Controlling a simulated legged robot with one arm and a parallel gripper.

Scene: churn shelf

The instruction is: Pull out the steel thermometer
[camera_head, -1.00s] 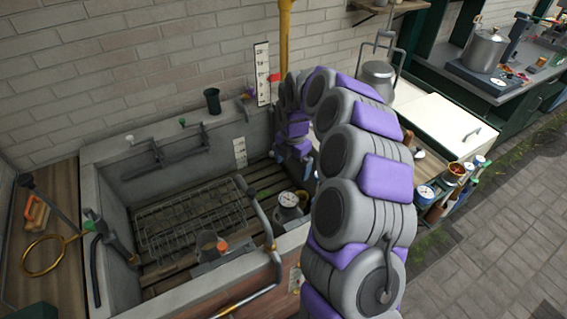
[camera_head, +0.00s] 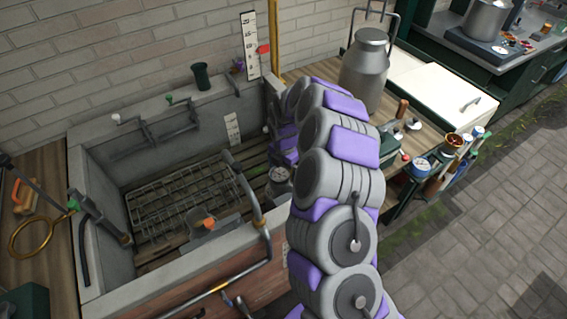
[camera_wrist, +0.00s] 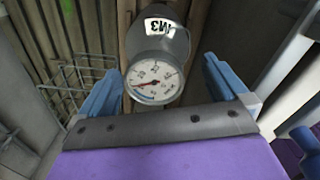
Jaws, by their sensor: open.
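The steel thermometer (camera_wrist: 155,82) shows in the wrist view as a round white dial with a red needle. It sits against a grey metal vessel (camera_wrist: 160,42) with a white label; its stem is hidden. My gripper (camera_wrist: 160,78) is open, with one blue finger left of the dial and the other to its right, wider than the dial. I see no contact between fingers and dial. In the head view, the grey vessel with the dial (camera_head: 278,174) stands in the trough near its right wall, partly hidden by my arm. The fingertips are not clear there.
The stone trough (camera_head: 100,285) holds a wire rack (camera_head: 185,205) and a small grey container with an orange item (camera_head: 207,224). A bent metal pipe (camera_head: 250,195) rises close left of the vessel.

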